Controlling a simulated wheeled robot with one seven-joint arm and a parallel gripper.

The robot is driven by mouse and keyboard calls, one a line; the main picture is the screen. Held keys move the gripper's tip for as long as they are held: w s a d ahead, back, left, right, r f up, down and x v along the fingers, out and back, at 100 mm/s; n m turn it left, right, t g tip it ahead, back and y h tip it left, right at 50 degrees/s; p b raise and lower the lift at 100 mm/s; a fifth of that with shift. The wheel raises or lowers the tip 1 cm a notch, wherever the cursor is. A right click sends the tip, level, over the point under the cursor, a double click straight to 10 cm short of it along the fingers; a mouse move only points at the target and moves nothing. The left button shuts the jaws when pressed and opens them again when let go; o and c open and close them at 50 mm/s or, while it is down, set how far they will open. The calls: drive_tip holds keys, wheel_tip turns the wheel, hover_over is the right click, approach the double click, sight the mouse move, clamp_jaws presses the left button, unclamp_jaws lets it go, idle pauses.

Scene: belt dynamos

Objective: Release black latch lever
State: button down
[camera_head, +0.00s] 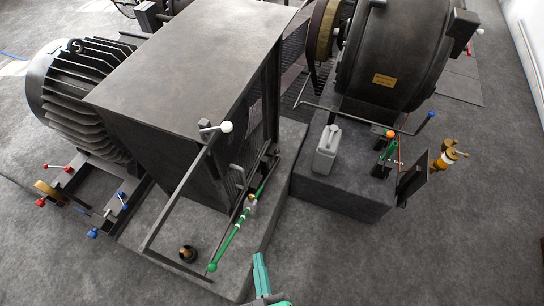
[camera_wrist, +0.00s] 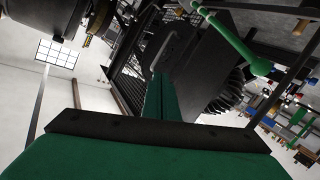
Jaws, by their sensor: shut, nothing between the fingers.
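My gripper (camera_head: 260,262) is at the bottom of the head view, with its green fingers together and empty. In the wrist view its fingers (camera_wrist: 158,98) point up toward the guard box. A dark bent handle (camera_head: 237,174) is on the guard's mesh side, apart from my gripper; what looks like it shows just past the fingertips in the wrist view (camera_wrist: 166,48). I cannot tell for certain whether this is the black latch lever. A long green lever (camera_head: 232,236) with a ball end lies between my gripper and the guard; a green lever also shows in the wrist view (camera_wrist: 236,40).
The dark guard box (camera_head: 190,60) fills the middle. A frame bar with a white knob (camera_head: 227,127) crosses its front. A finned motor (camera_head: 75,95) is at left. The floor at right is clear.

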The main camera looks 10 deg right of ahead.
drive_tip(key=w+d+f+n, duration=0.3)
drive_tip(key=w+f+n, duration=0.55)
drive_tip(key=w, duration=0.65)
drive_tip(key=w+d+f+n, duration=0.2)
drive_tip(key=w+d+n, duration=0.1)
drive_tip(key=w, duration=0.7)
drive_tip(key=w+d+f+n+t+h, duration=0.1)
drive_tip(key=w+d+f+n, duration=0.1)
drive_tip(key=w, duration=0.8)
drive_tip(key=shift+w+d+f+n, duration=0.3)
drive_tip(key=shift+d+f+n, duration=0.1)
drive_tip(key=shift+f+n, duration=0.3)
drive_tip(key=shift+r, duration=0.1)
drive_tip(key=w, duration=1)
drive_tip(key=shift+s+d, duration=0.3)
drive_tip(key=shift+d, duration=0.4)
drive_tip(key=shift+s+d, duration=0.3)
drive_tip(key=shift+d, duration=0.45)
drive_tip(key=shift+s+d, duration=0.3)
drive_tip(key=shift+d, duration=0.4)
drive_tip(key=shift+d, duration=0.1)
